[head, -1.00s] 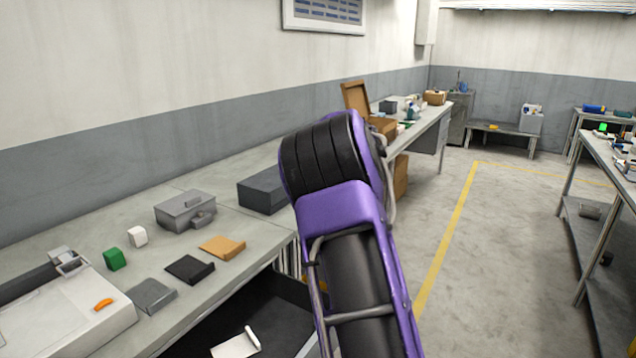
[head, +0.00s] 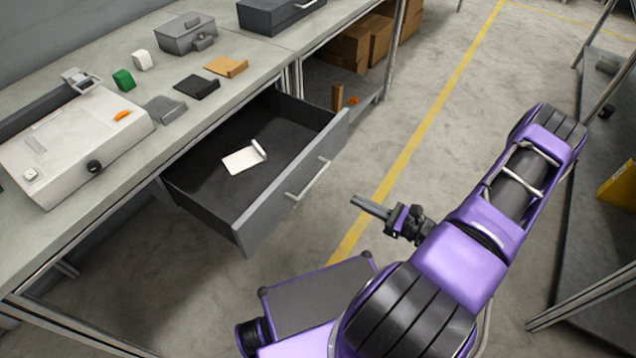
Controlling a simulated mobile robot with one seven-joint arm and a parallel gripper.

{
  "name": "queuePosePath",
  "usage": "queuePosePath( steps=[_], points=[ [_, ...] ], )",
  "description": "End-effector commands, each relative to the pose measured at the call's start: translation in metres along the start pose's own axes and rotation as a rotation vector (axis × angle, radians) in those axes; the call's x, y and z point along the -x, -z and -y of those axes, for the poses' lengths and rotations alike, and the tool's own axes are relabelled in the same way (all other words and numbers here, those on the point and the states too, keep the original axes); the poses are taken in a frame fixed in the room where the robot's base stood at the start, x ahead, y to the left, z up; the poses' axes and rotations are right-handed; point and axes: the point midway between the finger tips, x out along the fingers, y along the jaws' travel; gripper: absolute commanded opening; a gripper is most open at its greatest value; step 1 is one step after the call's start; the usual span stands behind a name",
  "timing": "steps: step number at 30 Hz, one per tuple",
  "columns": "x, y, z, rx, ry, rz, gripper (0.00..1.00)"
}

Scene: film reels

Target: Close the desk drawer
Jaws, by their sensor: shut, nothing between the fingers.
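The desk drawer (head: 293,183) is pulled out from under the grey desk (head: 233,93), with its front panel and bar handle (head: 307,180) facing right. A white sheet with a rolled edge (head: 243,159) lies on the drawer's dark floor. My gripper (head: 356,203) is shut and empty. It points left toward the drawer front, a short way to the right of the handle, and appears apart from it.
On the desk are a white machine (head: 75,143), a grey metal box (head: 187,35), a green block (head: 123,79) and folders (head: 197,87). Boxes (head: 345,48) stand under the far desk. Clear floor with a yellow line (head: 425,118) lies right of the drawer.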

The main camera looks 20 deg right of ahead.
Motion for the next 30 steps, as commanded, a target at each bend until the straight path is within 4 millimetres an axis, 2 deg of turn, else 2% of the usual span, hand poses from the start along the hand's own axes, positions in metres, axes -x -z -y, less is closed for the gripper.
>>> queuePosePath(
  steps=[5,8,21,24,30],
  points=[
    [-0.008,-0.003,-0.004,-0.014,0.012,0.026,0.00],
    [-0.023,-0.004,-0.004,-0.014,0.009,0.026,0.00],
    [-0.112,-0.004,-0.003,-0.013,0.010,0.022,0.00],
    [-0.126,-0.005,-0.002,-0.012,0.010,0.022,0.00],
    [-0.139,-0.005,-0.001,-0.012,0.011,0.021,0.00]
  ],
)
